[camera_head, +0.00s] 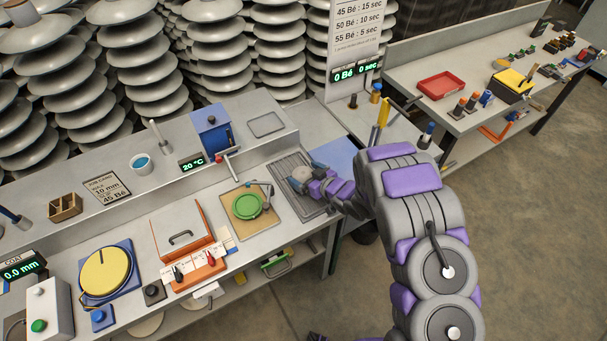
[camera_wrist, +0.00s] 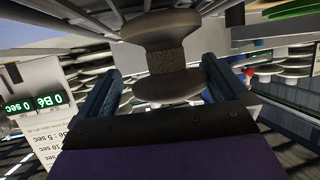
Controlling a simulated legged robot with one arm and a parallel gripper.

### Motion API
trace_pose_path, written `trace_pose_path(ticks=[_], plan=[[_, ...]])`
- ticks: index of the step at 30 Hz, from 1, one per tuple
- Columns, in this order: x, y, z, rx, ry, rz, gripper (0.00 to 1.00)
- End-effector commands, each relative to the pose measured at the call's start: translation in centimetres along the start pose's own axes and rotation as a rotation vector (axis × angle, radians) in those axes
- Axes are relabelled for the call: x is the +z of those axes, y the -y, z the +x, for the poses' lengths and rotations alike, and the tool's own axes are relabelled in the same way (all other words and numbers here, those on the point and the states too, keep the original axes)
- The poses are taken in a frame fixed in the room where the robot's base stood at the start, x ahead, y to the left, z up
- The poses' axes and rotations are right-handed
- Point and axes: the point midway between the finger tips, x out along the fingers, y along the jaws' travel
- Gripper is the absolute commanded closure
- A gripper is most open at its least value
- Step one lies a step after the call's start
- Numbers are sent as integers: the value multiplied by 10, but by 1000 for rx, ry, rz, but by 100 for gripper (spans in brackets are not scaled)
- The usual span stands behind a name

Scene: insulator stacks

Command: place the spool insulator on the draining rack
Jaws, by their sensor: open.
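The spool insulator (camera_wrist: 160,45), grey-beige with two wide flanges and a rough brown waist, stands between my fingers in the wrist view, which is upside down. Its far flange appears to meet the bars of the draining rack (camera_wrist: 95,12). My gripper (camera_wrist: 160,80) is open, with one blue finger on each side of the spool and a visible gap at the waist. In the head view, my gripper (camera_head: 314,178) is low over the metal draining rack (camera_head: 306,207). The spool (camera_head: 300,173) shows there only as a small pale shape, partly hidden by the fingers.
A green disc (camera_head: 247,206) on a tan board lies left of the rack, with a small tap-like arm beside it. A blue box (camera_head: 213,130) stands on the raised shelf behind. A blue mat (camera_head: 335,155) lies right of the rack. Insulator stacks (camera_head: 205,50) rise behind the bench.

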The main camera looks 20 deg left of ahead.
Motion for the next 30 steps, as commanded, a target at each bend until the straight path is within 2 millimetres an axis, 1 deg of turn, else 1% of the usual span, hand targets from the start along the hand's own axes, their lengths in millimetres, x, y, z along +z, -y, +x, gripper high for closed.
trace_pose_path(ticks=[2,5,8,9,15,18,22,30], plan=[[0,2,-3,-1,4,-2,0],[-1,2,-14,1,5,-3,0],[-2,2,-34,1,5,-2,0],[-2,1,-44,3,5,-2,0],[0,-1,-88,2,3,1,0],[-1,-2,-104,1,-2,1,0],[-1,0,-114,-1,0,-1,0],[0,3,-115,-2,4,-3,0]])
